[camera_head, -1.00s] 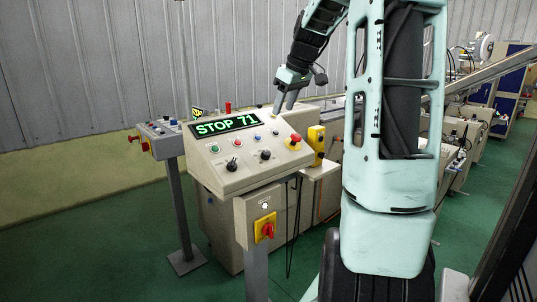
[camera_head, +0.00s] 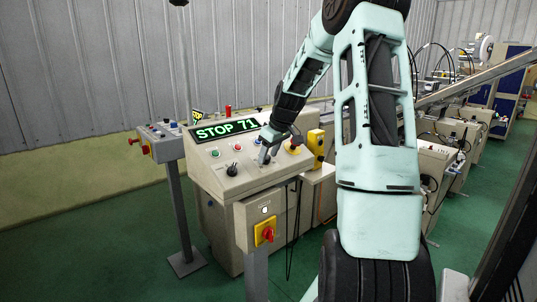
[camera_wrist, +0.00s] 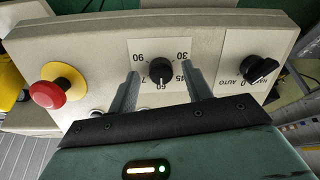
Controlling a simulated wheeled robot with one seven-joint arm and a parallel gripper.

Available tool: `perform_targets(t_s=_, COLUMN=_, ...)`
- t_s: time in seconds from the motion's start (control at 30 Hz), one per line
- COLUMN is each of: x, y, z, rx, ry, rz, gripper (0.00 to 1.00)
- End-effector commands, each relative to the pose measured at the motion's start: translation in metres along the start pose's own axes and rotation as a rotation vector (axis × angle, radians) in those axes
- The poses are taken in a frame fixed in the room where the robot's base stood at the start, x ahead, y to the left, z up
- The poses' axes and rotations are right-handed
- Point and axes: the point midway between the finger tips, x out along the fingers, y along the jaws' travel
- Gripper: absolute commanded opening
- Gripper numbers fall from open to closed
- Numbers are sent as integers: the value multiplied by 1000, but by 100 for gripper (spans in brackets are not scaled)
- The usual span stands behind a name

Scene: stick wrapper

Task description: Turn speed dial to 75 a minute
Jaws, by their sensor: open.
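The speed dial (camera_wrist: 160,72) is a black knob on a white plate marked 30, 45, 60 and 90, with one mark partly hidden by a finger. The wrist view shows the panel upside down. My gripper (camera_wrist: 161,73) is open, with one finger on each side of the dial. I cannot tell whether the fingers touch it. In the head view my gripper (camera_head: 266,158) is down at the panel's right part and largely hides the dial. The green display (camera_head: 227,129) reads STOP 71.
A black HAND-0-AUTO switch (camera_wrist: 260,70) sits beside the dial plate, and a red emergency button (camera_wrist: 47,94) sits on the other side. A red-yellow rotary switch (camera_head: 265,231) is on the box below. A second control box (camera_head: 160,147) stands at left.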

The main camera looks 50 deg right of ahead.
Motion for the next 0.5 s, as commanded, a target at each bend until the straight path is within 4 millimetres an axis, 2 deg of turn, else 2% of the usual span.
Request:
perform_targets(t_s=0.13, x=8, y=0, z=0, rx=0, ry=0, rz=0, gripper=50)
perform_targets(t_s=0.4, x=9, y=0, z=0, rx=0, ry=0, rz=1, gripper=50)
perform_targets(t_s=0.5, x=9, y=0, z=0, rx=0, ry=0, rz=1, gripper=22)
